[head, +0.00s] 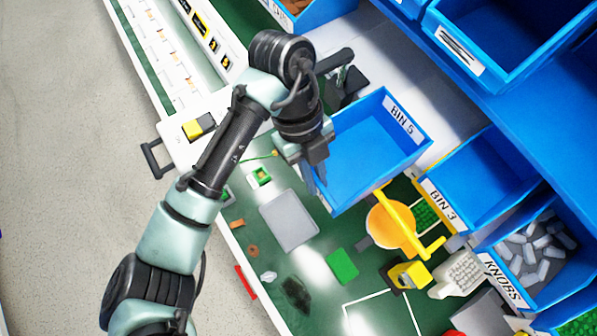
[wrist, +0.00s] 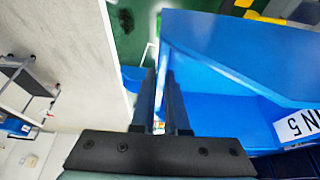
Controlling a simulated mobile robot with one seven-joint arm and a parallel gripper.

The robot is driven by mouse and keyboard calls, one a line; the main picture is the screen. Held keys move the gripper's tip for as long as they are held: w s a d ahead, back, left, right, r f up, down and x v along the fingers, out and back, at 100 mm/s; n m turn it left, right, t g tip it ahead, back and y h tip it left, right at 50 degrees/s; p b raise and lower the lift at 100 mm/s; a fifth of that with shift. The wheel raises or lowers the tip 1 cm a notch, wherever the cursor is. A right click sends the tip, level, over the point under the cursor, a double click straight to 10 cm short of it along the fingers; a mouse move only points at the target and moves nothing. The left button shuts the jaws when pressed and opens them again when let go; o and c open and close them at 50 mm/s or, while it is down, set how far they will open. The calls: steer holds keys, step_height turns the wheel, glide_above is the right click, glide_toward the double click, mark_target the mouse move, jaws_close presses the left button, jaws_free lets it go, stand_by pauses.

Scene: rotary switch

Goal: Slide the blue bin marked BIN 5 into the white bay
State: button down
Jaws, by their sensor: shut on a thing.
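The blue bin marked BIN 5 (head: 365,155) is empty, with its white label facing the upper right in the head view. In the wrist view the bin (wrist: 235,60) fills the right side, its label partly cut off. My gripper (head: 318,182) is shut on the bin's left wall; in the wrist view my gripper's two dark fingers (wrist: 168,85) sit close together at that wall. A white surface (head: 445,105), seemingly the white bay, shows beyond the bin's label side. Whether the bin touches the surface below is hard to tell.
Blue bins BIN 3 (head: 485,180) and KNOBS (head: 540,250) stand right of BIN 5. A yellow-handled orange thing (head: 390,225) lies close below it. Another large blue bin (head: 500,50) is at upper right. Small parts litter the green bench (head: 325,235).

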mark_target(394, 141)
steer(key=w+d+b, duration=0.2)
steer(key=w+d, duration=0.1)
steer(key=d, duration=0.1)
steer(key=w+d+f+b, duration=0.1)
steer(key=w+d+b, duration=0.1)
steer(key=w+d, duration=0.2)
steer(key=w+d+b, duration=0.2)
steer(key=w+d, duration=0.2)
steer(key=d, duration=0.2)
steer(key=shift+w+d+f, duration=0.1)
steer(key=shift+f, duration=0.05)
stand_by(0.4)
steer(key=c, duration=0.8)
jaws_free()
steer(key=shift+c, duration=0.2)
steer(key=shift+b, duration=0.3)
steer(key=b+v, duration=0.2)
steer(key=v, duration=1)
steer(key=shift+w+r, duration=0.15)
steer(key=shift+r, duration=0.25)
